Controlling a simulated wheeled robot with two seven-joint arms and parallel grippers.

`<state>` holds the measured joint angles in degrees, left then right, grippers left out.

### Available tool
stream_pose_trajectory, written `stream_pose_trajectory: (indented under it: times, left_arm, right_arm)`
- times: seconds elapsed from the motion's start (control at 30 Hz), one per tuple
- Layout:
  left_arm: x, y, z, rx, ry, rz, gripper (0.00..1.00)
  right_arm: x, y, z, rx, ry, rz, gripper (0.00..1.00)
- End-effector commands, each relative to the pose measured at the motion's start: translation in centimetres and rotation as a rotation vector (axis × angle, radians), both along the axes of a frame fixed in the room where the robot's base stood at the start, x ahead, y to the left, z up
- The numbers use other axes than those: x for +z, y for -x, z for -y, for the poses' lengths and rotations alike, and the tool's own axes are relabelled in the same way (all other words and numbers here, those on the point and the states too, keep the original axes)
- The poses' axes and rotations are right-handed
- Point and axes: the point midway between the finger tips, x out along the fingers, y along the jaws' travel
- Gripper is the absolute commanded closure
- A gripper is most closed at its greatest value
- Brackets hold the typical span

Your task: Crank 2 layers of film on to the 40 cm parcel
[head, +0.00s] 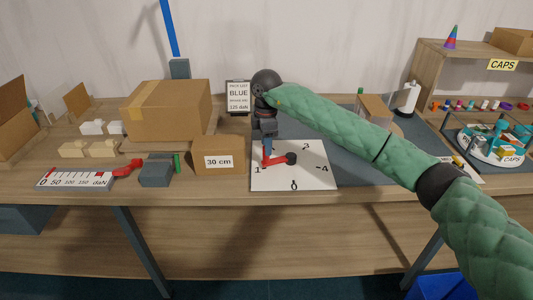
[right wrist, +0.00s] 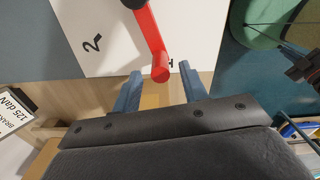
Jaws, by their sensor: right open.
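A white board (head: 315,178) with numbers on it lies on the bench. On it a red crank (head: 275,161) turns on a black hub (head: 291,158), its handle end towards the 1. My right gripper (head: 267,150) is above that end. In the right wrist view the fingers (right wrist: 160,72) are open, one either side of the red crank handle (right wrist: 160,74); contact cannot be told. A large taped cardboard box (head: 150,104) stands at the left behind a box marked 30 cm (head: 232,160). No 40 cm marking is readable. My left gripper is out of view.
A daN scale (head: 75,181) with a red lever (head: 128,168) lies front left. A blue post (head: 169,30) stands at the back. A round caps tray (head: 490,153) and shelf are at the right.

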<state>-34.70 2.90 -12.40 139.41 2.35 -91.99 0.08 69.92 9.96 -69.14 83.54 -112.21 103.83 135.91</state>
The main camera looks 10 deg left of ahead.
Motion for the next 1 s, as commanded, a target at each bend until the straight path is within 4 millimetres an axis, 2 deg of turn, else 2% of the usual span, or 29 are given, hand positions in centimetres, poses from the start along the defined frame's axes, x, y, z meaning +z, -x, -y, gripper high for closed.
stream_pose_trajectory:
  times: [0.1,0.23,0.57,0.6,0.8,1.0]
  left_arm:
    - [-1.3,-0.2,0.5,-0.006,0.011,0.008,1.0]
    - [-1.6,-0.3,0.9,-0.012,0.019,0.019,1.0]
    - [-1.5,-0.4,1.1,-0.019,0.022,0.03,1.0]
    - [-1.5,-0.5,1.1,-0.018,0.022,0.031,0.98]
    - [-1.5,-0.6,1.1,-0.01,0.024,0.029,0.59]
    - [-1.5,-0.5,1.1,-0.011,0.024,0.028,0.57]
  right_arm:
    - [1.6,-0.1,0.0,0.0,0.0,0.003,0.57]
    - [2.8,0.0,0.0,0.0,-0.001,0.002,0.57]
    - [3.4,0.0,0.0,0.0,0.0,0.001,0.57]
    - [3.4,0.0,0.0,0.0,0.0,0.001,0.57]
    - [3.5,-0.1,-1.1,0.074,-0.055,0.01,0.57]
    - [4.0,-0.1,-4.1,0.283,-0.208,0.057,0.57]
